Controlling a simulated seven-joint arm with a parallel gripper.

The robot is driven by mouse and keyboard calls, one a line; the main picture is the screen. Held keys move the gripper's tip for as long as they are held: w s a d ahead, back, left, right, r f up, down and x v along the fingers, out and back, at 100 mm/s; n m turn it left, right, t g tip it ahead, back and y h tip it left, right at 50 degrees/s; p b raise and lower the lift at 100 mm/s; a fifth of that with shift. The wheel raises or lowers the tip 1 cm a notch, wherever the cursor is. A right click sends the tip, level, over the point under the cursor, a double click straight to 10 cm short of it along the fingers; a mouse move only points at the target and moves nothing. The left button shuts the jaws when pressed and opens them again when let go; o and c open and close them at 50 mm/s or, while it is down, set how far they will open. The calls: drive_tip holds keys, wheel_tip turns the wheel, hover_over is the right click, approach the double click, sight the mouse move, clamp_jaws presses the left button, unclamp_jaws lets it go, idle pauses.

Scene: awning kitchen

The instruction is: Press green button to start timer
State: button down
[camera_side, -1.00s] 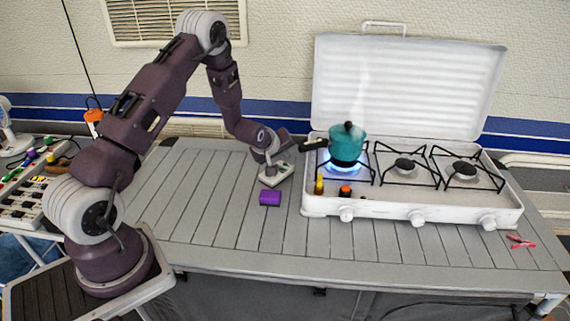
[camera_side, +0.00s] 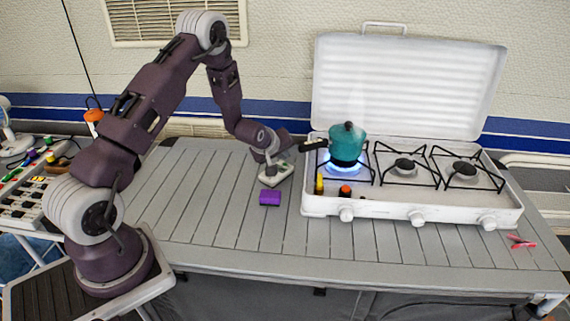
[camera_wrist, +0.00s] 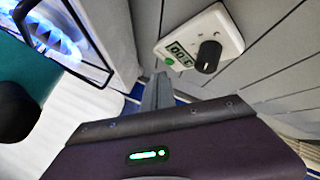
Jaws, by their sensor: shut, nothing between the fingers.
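The timer (camera_side: 276,175) is a small white box lying on the grey slatted table, left of the stove. In the wrist view the timer (camera_wrist: 222,30) shows a lit display (camera_wrist: 180,57), a black knob (camera_wrist: 208,56) and a small green button (camera_wrist: 168,65) at its near left corner. My gripper (camera_side: 270,162) is lowered over the timer. In the wrist view my gripper (camera_wrist: 159,80) has its fingers together and empty, with the tips right beside the green button. I cannot tell whether they touch it.
A purple block (camera_side: 270,198) lies just in front of the timer. To the right, a white stove (camera_side: 420,205) has a teal pot (camera_side: 346,145) over a lit blue flame; its black handle (camera_side: 313,145) reaches toward my gripper. The table's front left is clear.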

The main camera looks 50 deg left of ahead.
idle(0.7)
drive_tip(key=shift+f, duration=0.4)
drive_tip(key=shift+f, duration=0.35)
idle(0.4)
drive_tip(key=shift+r, duration=0.75)
drive_tip(key=shift+r, duration=2.5)
drive_tip(key=shift+r, duration=0.1)
